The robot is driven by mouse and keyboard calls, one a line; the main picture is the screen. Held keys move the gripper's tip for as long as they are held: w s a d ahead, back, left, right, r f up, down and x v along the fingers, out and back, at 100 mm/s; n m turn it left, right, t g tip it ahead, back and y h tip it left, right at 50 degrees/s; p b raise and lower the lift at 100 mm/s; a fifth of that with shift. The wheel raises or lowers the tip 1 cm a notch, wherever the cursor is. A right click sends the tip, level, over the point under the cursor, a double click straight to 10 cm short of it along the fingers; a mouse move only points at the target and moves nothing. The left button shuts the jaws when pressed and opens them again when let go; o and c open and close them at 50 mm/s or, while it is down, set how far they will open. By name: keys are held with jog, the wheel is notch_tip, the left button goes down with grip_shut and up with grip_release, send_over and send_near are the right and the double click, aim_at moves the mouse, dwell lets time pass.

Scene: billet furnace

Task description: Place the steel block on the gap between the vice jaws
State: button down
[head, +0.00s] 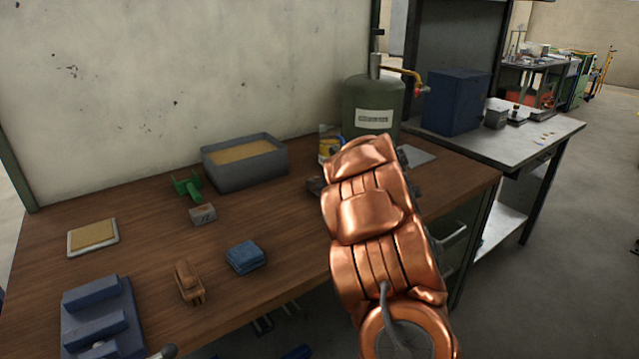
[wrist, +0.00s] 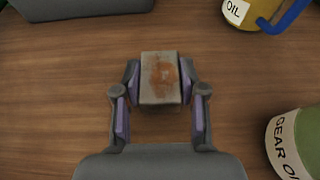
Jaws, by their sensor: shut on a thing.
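The steel block (wrist: 160,78), grey with rust-brown patches, is between the two fingers of my gripper (wrist: 160,88) in the wrist view. The fingers press on its left and right sides. Brown wood table shows around it; how high it is held cannot be told. In the head view my copper-coloured arm hides most of the gripper and block, near the oil can. The blue vice (head: 97,318) is on the table at the lower left, its jaws as raised bars with a gap between them. My gripper is far to the right of it and farther back.
On the wooden table (head: 140,225) are a grey bin (head: 245,163) with tan filling, a green object (head: 187,185), a small grey block (head: 202,214), a brush (head: 188,283), blue cloth (head: 246,257) and a tan pad (head: 93,237). A green gear oil tank (head: 372,105) stands behind my arm.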

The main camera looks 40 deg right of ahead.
dwell(0.3)
jog(key=c, duration=0.7)
grip_release()
jog(key=shift+f, duration=0.1)
jog(key=shift+o, duration=0.2)
jog(key=shift+r, duration=0.3)
jog(key=shift+s, duration=0.35)
jog(key=b+v, duration=0.2)
jog(key=v, duration=0.9)
jog(key=shift+s, duration=0.15)
